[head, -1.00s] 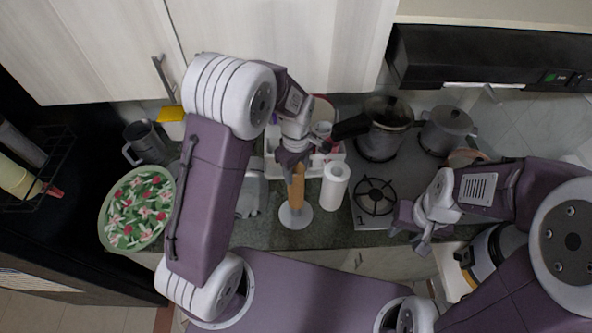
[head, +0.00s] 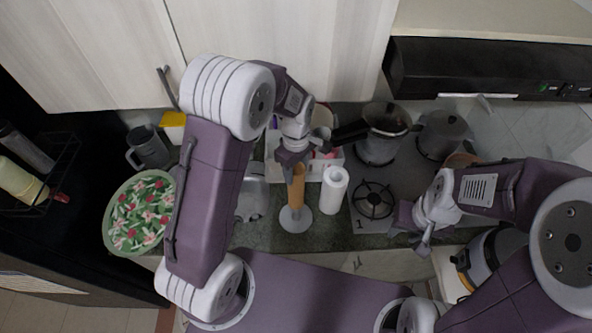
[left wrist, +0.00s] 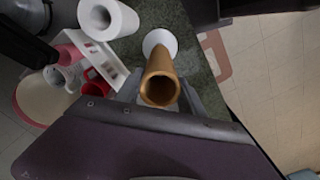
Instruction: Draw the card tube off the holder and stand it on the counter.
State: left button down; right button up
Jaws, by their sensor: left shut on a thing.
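The brown card tube (head: 297,190) stands upright over the round white base of the holder (head: 296,222). In the left wrist view I look into the open, hollow top of the tube (left wrist: 160,88), with the white base (left wrist: 160,40) behind its far end. My left gripper (head: 291,160) is shut on the tube near its top; its fingers lie on both sides of the tube in the left wrist view (left wrist: 160,100). I cannot tell whether the tube's lower end touches the base. My right gripper (head: 410,238) appears open and empty, near the counter's front edge.
A white paper roll (head: 334,189) stands close to the right of the holder. A white tray (head: 315,168) with cups is behind it. A hob (head: 373,200) with pots is at right, a floral bowl (head: 137,212) at left. Some bare counter (head: 258,236) lies beside the holder.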

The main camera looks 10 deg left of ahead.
pick_arm(q)
notch_tip(320, 180, up, 7)
jog(key=p, duration=0.5)
jog(key=shift+f, duration=0.15)
dwell(1.2)
jog(key=shift+r, duration=0.25)
notch_tip(320, 180, up, 8)
jog(key=shift+p, duration=0.3)
dwell(1.8)
jog(key=shift+r, duration=0.25)
notch_tip(320, 180, up, 4)
jog(key=shift+f, duration=0.1)
dwell(0.7)
